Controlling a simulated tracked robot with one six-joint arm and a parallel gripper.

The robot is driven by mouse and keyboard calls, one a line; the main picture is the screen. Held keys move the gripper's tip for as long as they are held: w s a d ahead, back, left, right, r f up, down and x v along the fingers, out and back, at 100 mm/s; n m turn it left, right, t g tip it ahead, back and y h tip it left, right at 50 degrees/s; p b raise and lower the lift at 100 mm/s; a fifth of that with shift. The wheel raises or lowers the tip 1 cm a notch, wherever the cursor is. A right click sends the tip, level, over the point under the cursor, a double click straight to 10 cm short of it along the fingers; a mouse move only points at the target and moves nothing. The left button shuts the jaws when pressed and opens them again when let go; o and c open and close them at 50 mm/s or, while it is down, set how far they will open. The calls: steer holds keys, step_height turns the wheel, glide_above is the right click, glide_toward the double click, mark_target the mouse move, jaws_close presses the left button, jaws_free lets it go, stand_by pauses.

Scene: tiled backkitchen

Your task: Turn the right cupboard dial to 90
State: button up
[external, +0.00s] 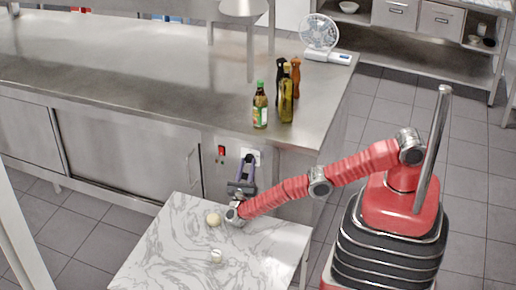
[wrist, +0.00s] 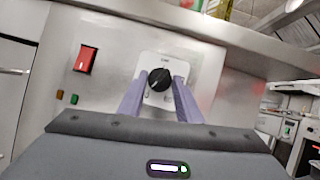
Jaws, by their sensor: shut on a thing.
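The dial (wrist: 159,79) is a round black knob on a white plate (wrist: 180,64) with small markings too blurred to read, set in the steel cupboard front. The plate also shows in the external view (external: 256,155), where the knob is hidden behind my gripper. My gripper (wrist: 159,85) has two purple fingers, one on each side of the knob, shut on it. In the external view my gripper (external: 247,160) reaches over the marble table to the cupboard front.
A red switch (wrist: 86,59) sits left of the dial. The marble table (external: 160,250) stands below my arm with a pale ball (external: 213,219) and a small white item (external: 216,256). Several bottles, one green-capped (external: 260,106), stand on the steel counter (external: 190,95) above.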

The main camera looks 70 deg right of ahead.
steer(key=shift+w+a+r, duration=0.15)
steer(key=shift+r, duration=0.05)
stand_by(0.3)
steer(key=o, duration=0.7)
steer(key=shift+c, duration=0.2)
steer(key=o, duration=0.4)
steer(key=shift+f, duration=0.15)
steer(key=shift+n, duration=0.5)
steer(key=shift+s+n+t+y, duration=0.2)
steer(key=shift+n+t+y, duration=0.2)
steer(key=shift+n+t, duration=0.65)
steer(key=shift+n, duration=0.65)
